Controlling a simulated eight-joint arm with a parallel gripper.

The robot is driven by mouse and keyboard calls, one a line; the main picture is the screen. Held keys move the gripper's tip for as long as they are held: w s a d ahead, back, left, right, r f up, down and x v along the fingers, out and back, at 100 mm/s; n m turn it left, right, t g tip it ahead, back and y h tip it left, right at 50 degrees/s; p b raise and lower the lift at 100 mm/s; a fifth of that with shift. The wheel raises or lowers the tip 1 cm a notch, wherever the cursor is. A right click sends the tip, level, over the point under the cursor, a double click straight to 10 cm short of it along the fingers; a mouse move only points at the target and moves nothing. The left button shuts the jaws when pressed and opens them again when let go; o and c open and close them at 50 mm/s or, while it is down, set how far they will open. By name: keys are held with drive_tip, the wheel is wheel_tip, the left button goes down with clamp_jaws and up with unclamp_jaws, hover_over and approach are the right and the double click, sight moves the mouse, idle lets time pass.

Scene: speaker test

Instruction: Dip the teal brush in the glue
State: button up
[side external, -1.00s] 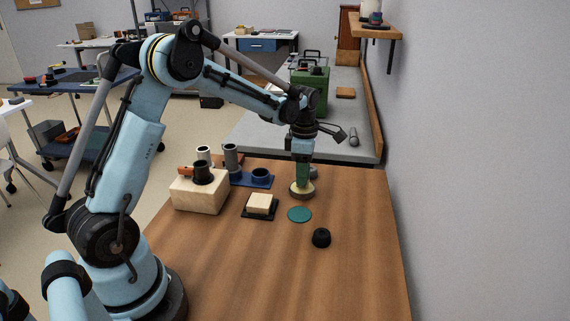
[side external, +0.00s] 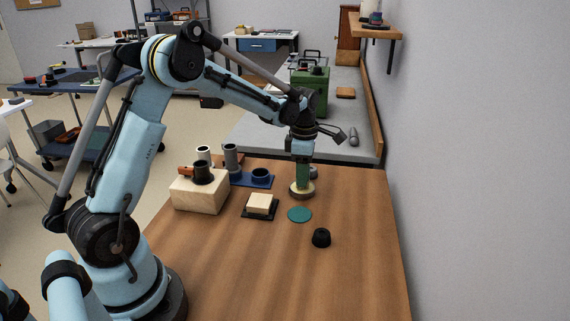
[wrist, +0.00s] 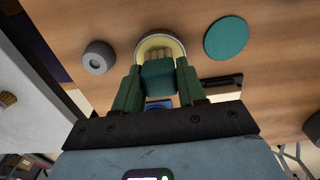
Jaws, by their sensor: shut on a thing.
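My gripper (wrist: 158,85) has green fingers and is shut on the teal brush (wrist: 159,76), whose blocky handle shows between them in the wrist view. In the side view my gripper (side external: 302,177) points straight down over the glue pot (side external: 302,194), a low round dish with a brown side. In the wrist view the pot (wrist: 180,45) shows a pale rim around yellowish contents. The brush's lower end is at or over the pot's opening.
A teal disc (side external: 299,214) lies just in front of the pot, and a black knob-like piece (side external: 321,238) lies nearer. A grey ring (wrist: 97,58) stands beside the pot. To the left are a cream block on a black base (side external: 260,203), a wooden block (side external: 199,193) and a blue tray (side external: 262,182).

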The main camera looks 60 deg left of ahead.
drive_tip(key=shift+f, duration=0.45)
idle(1.1)
drive_tip(key=shift+r, duration=3.55)
